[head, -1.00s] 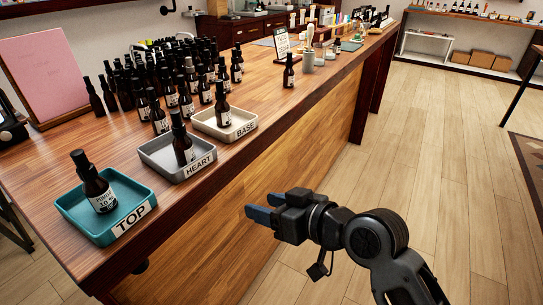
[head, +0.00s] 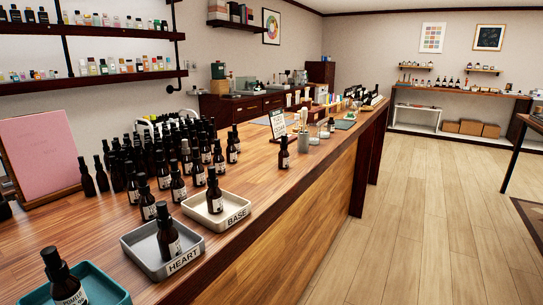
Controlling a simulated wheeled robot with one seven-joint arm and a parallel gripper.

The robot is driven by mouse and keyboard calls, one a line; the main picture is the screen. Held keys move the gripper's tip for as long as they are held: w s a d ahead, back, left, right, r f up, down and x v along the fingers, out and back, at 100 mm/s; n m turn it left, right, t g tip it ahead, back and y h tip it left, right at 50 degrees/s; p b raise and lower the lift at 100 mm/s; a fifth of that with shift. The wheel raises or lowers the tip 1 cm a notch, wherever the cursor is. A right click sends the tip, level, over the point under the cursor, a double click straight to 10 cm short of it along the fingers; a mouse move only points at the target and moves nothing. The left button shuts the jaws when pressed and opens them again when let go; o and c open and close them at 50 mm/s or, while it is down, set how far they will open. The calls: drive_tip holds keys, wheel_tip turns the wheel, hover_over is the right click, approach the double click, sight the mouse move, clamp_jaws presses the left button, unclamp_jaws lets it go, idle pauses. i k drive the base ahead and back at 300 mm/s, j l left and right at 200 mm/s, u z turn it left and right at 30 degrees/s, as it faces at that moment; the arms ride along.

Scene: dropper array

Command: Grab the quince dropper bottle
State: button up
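Many dark dropper bottles with white labels stand on the wooden counter (head: 300,185) in the head view. A dense group (head: 172,165) stands at the left. A single bottle (head: 284,154) stands apart near the counter's front edge. One bottle (head: 168,240) stands in the grey HEART tray (head: 137,250), one (head: 214,195) in the cream BASE tray (head: 190,209), and one (head: 62,280) in the teal tray (head: 112,293). The labels are too small or cut off to tell which bottle is quince. My gripper is out of view.
A pink board (head: 42,152) stands at the counter's left. A small sign (head: 278,123) and grey cup (head: 304,138) stand farther along, with more items behind. Wall shelves hang above. The wooden floor (head: 420,230) right of the counter is clear.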

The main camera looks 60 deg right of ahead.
sight(283, 155)
drive_tip(key=i+z, duration=0.2)
drive_tip(key=z, duration=0.25)
drive_tip(key=i+z, duration=0.25)
drive_tip(key=z, duration=0.25)
